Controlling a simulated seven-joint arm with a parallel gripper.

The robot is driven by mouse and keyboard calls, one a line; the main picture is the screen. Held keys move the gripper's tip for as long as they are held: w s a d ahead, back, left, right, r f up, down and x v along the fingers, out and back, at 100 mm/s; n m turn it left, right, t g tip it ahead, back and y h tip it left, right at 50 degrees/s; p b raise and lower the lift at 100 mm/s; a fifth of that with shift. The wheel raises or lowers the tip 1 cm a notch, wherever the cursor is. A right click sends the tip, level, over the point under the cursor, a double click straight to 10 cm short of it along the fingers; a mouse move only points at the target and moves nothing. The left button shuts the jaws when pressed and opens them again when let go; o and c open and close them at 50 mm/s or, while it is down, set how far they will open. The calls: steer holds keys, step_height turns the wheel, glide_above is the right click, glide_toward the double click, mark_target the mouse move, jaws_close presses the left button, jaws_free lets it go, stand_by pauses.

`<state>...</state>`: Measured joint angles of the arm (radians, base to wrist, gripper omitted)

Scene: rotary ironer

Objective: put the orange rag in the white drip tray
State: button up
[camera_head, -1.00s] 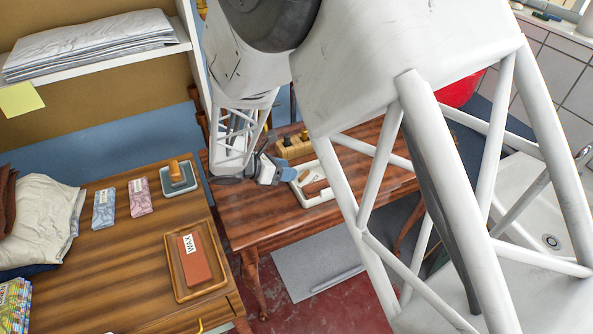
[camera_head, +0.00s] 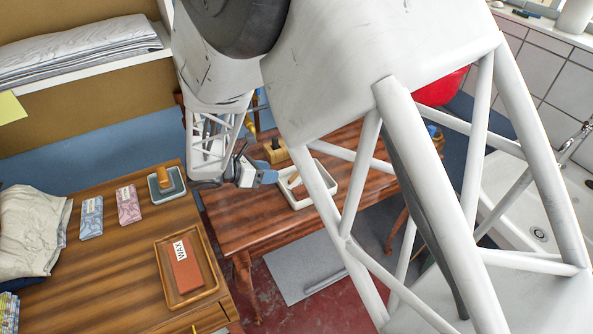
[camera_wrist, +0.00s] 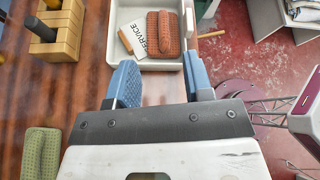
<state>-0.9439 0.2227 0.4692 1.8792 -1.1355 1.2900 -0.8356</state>
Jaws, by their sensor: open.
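The white drip tray (camera_wrist: 114,24) stands on a wooden table; in the head view the tray (camera_head: 300,203) is partly behind my arm's struts. The orange rag (camera_wrist: 172,32), a ribbed rust-orange cloth with a rolled ridge, lies inside the tray in the wrist view. A white card marked SERVICE (camera_wrist: 136,40) lies beside it, to its left. My gripper (camera_wrist: 158,78) is open, its blue fingers apart with nothing between them, at the tray's near wall. In the head view my gripper (camera_head: 264,177) is at the tray's left end.
A wooden block with upright handles (camera_wrist: 62,30) stands left of the tray. A green textured cloth (camera_wrist: 40,150) lies at lower left. In the head view, a wooden tray holds a WAX block (camera_head: 186,266) on the nearer table. Red floor lies beyond the table's edge.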

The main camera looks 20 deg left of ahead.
steer(key=s+d+r+m+g+y, duration=0.15)
steer(key=d+r+m, duration=0.3)
steer(key=d, duration=0.45)
steer(key=d+r+m+g, duration=0.35)
steer(key=d+r, duration=0.25)
steer(key=d, duration=0.3)
steer(key=s+d+r+m+g+y, duration=0.1)
steer(key=d+r+m+g, duration=0.1)
steer(key=d+r+m, duration=0.5)
steer(key=s+d+r+m+y, duration=0.3)
steer(key=s+d+m, duration=0.4)
steer(key=s+d, duration=0.3)
steer(key=s+d+r+m+t+y, duration=0.1)
steer(key=s+d+r+m+y, duration=0.2)
steer(key=s+d+m, duration=0.4)
steer(key=shift+s+d+y, duration=0.45)
steer(key=shift+s+d, duration=1)
steer(key=shift+d, duration=0.45)
